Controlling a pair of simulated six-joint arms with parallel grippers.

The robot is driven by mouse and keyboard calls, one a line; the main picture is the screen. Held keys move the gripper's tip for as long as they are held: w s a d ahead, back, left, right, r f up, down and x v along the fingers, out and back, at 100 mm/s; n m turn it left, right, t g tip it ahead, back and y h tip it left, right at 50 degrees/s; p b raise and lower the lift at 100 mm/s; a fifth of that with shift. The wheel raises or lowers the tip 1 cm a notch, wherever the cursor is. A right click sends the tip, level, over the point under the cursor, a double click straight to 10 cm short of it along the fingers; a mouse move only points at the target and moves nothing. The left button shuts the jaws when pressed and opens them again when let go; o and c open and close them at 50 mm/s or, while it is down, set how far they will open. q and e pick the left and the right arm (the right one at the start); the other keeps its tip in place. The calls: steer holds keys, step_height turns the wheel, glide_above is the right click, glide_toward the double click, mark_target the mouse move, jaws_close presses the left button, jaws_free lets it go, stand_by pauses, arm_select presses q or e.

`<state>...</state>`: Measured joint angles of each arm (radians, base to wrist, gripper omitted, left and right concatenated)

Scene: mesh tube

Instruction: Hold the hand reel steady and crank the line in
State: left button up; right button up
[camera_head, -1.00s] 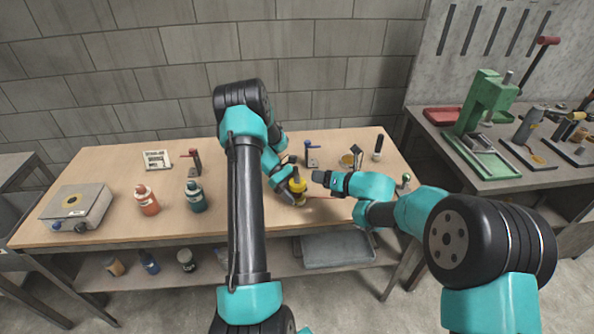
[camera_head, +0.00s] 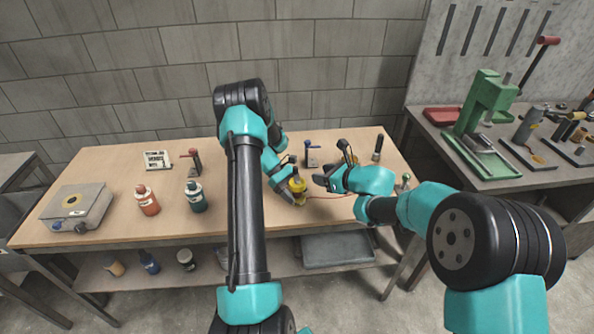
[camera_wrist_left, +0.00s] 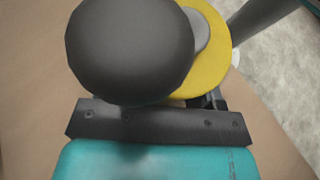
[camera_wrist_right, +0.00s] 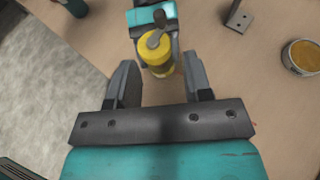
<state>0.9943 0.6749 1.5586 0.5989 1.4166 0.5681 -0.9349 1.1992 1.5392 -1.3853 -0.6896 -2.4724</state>
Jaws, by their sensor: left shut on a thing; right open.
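The hand reel (camera_head: 297,184) is yellow and stands near the table's front, right of centre. My left gripper (camera_head: 290,192) is shut on it; the fingers are mostly hidden. In the left wrist view the yellow reel (camera_wrist_left: 212,60) is partly covered by a large dark round knob (camera_wrist_left: 130,50). The right wrist view shows the reel (camera_wrist_right: 157,62) with its grey crank (camera_wrist_right: 153,38) and dark knob on top. My right gripper (camera_wrist_right: 158,80) is open and empty, its fingers facing the reel from either side, apart from the crank. A thin reddish line (camera_head: 325,197) runs right from the reel.
A clamp-like block (camera_head: 312,155) stands behind the reel. A round tin (camera_wrist_right: 302,56) lies to the right. An orange bottle (camera_head: 147,200), a green bottle (camera_head: 195,196), a white card (camera_head: 157,160) and a hot plate (camera_head: 77,206) are on the left side of the table.

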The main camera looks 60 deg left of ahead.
mark_target(297, 168)
steer(key=x, duration=1.1)
steer(key=shift+s+a, duration=0.2)
steer(key=shift+a, duration=0.15)
jaws_close()
